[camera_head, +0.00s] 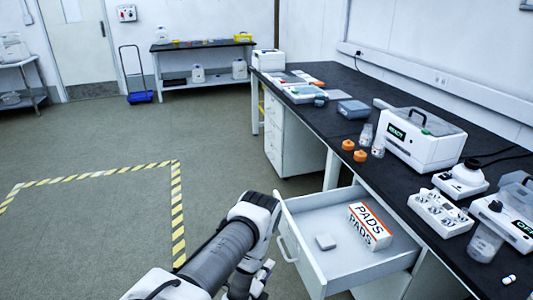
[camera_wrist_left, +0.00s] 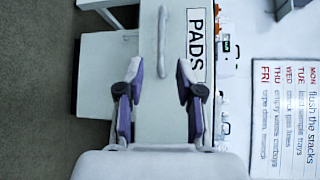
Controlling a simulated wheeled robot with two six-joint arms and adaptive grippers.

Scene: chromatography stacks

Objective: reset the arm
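My left arm comes in from the bottom of the head view. Its gripper (camera_head: 256,281) is low beside the front of the open white drawer (camera_head: 308,226), partly hidden by my own arm. In the left wrist view the two fingers of my left gripper (camera_wrist_left: 160,88) stand well apart with nothing between them, in front of a white surface. The drawer handle (camera_head: 287,246) shows on the drawer front; I cannot tell whether the gripper touches it. My right gripper is not in view.
The black bench (camera_head: 357,88) above carries a READY machine (camera_head: 425,139), orange caps and a vial tray (camera_head: 440,212). Open floor (camera_head: 95,200) with striped tape lies left.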

